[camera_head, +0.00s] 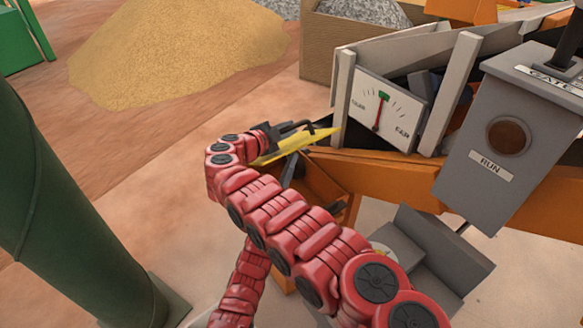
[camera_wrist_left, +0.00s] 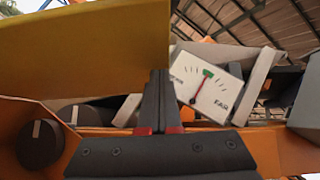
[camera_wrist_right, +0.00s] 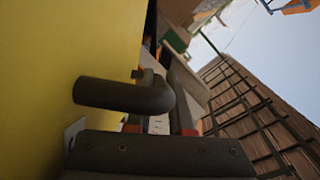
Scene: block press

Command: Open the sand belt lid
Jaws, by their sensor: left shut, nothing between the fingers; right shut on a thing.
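The yellow lid (camera_head: 290,145) stands tilted up beside the orange belt housing (camera_head: 325,185) in the head view. Its dark bent handle (camera_wrist_right: 118,95) is between the fingers of my right gripper (camera_wrist_right: 165,105), which is shut on it. The yellow panel (camera_wrist_left: 85,45) fills the upper left of the left wrist view. My left gripper (camera_wrist_left: 158,95) is shut and empty, close under and beside that panel; I cannot tell if it touches. In the head view, the left gripper is largely hidden by my right arm.
A grey RUN box (camera_head: 510,140) stands at the right. A sand pile (camera_head: 180,50) lies behind, and a green post (camera_head: 60,210) stands left.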

